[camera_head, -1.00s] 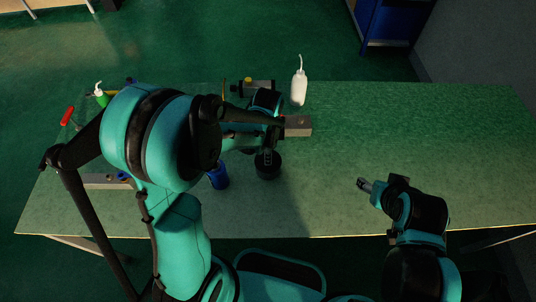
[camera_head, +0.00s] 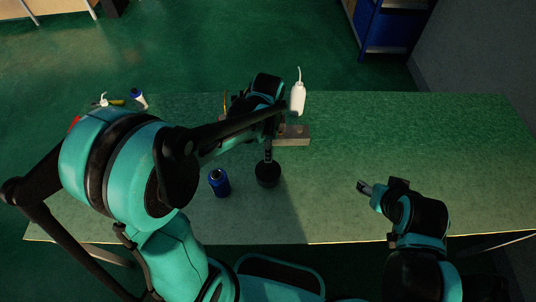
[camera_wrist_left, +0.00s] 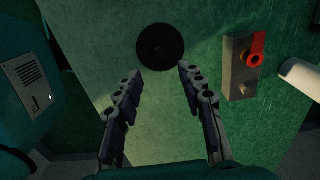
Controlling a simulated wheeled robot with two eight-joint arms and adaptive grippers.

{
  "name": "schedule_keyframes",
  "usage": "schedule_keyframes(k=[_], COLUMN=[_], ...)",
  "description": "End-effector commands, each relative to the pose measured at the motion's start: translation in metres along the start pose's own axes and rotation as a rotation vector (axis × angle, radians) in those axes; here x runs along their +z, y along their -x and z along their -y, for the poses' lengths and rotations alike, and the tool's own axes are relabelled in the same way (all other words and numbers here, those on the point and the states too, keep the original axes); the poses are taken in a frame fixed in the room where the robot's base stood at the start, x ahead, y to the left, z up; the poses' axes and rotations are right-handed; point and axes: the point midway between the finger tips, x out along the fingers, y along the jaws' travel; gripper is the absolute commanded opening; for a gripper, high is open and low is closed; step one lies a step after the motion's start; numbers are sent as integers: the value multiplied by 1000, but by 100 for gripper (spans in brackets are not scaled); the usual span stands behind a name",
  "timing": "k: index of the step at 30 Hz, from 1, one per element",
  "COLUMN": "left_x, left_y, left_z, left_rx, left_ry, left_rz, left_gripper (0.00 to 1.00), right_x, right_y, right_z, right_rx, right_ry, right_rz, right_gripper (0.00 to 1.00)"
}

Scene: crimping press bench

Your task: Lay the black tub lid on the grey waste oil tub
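The black tub lid (camera_wrist_left: 160,47) shows in the left wrist view as a dark disc with a small centre knob. In the head view the same dark round shape (camera_head: 268,174) stands on the bench as a short cylinder. I cannot tell grey tub wall from lid there, nor how the lid is seated. My left gripper (camera_wrist_left: 158,70) is open, its two fingers apart on either side below the disc, with nothing between them. In the head view it hangs (camera_head: 268,153) just above the dark shape. My right gripper (camera_head: 364,187) hovers at the right; its fingers are too small to read.
A blue can (camera_head: 219,183) stands left of the dark shape. Behind it is a grey block (camera_head: 294,135), with a red handle (camera_wrist_left: 256,50) in the wrist view, and a white bottle (camera_head: 298,98). The right side of the green bench (camera_head: 410,135) is clear.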

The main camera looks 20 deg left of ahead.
Motion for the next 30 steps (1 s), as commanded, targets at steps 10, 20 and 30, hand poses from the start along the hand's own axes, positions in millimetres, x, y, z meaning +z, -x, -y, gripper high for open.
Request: schedule_keyframes(k=[10,20,30], left_x=[4,44,72], left_y=[41,90,101], left_z=[-4,-51,-86], left_rx=[-23,-268,-405], left_ry=[47,663,1185], left_rz=[-9,-206,-500], left_gripper=[39,39,39], right_x=[-6,-6,-6], right_y=[9,9,9], right_z=[0,0,0], right_rx=[0,0,0], right_ry=[0,0,0], right_rz=[0,0,0], right_gripper=[56,56,56])
